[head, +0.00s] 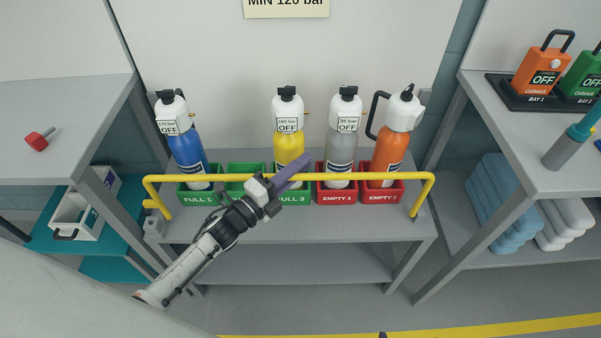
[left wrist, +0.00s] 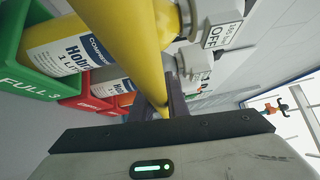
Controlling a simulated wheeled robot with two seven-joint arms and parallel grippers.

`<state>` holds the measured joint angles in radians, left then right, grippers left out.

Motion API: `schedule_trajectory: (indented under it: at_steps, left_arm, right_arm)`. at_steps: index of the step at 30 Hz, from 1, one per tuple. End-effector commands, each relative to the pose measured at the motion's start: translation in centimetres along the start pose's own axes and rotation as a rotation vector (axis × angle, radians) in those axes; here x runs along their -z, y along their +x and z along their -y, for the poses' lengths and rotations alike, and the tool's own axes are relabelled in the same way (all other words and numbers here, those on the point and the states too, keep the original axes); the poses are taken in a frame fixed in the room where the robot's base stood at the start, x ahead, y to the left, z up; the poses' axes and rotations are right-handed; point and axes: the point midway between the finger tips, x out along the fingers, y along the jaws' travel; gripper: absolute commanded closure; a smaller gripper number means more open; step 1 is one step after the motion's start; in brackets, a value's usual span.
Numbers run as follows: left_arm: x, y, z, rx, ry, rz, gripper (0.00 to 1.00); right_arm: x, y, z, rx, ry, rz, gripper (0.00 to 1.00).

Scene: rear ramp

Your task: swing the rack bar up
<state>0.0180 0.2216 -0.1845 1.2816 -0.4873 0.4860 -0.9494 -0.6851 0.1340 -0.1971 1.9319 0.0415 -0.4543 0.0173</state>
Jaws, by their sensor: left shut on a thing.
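The yellow rack bar (head: 345,176) runs across the front of the bottle rack, bent down at both ends to the shelf. My left gripper (head: 290,172) is shut on the bar near its middle, in front of the yellow bottle. In the left wrist view the bar (left wrist: 118,38) passes between the dark fingers (left wrist: 170,95). Behind the bar stand a blue bottle (head: 187,146), a yellow bottle (head: 288,146), a grey bottle (head: 341,148) and an orange bottle (head: 390,150).
The bottles stand in green and red holders, and the FULL 2 holder (head: 245,170) looks empty. Side tables stand left (head: 70,95) and right (head: 500,130). Orange and green units (head: 540,75) sit on the right table. A red item (head: 38,140) lies on the left table.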

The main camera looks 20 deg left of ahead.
Motion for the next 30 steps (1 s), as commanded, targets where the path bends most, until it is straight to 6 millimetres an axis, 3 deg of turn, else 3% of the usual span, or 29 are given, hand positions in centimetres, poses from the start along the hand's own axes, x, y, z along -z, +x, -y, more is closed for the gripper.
schedule_trajectory:
  at_steps: [1,13,14,16,30]
  left_arm:
    - [0.17,-0.31,-1.15,-0.023,-0.007,0.002,1.00]
    - [0.33,-0.41,-1.41,-0.029,-0.008,-0.001,1.00]
    - [0.34,-0.42,-1.43,-0.029,-0.008,-0.001,0.81]
    - [0.32,-0.41,-1.41,-0.029,-0.007,-0.001,0.69]
    - [0.11,-0.51,-0.81,-0.017,-0.003,0.000,0.68]
  right_arm:
    - [0.14,0.07,0.05,0.001,-0.001,-0.005,0.15]
    - [0.21,0.06,0.13,0.002,-0.001,-0.005,0.15]
    - [0.17,0.07,0.13,0.002,-0.001,-0.005,0.15]
    - [0.08,0.09,0.13,0.002,-0.001,-0.003,0.15]
    - [-0.11,0.09,0.08,0.001,0.000,0.002,0.15]
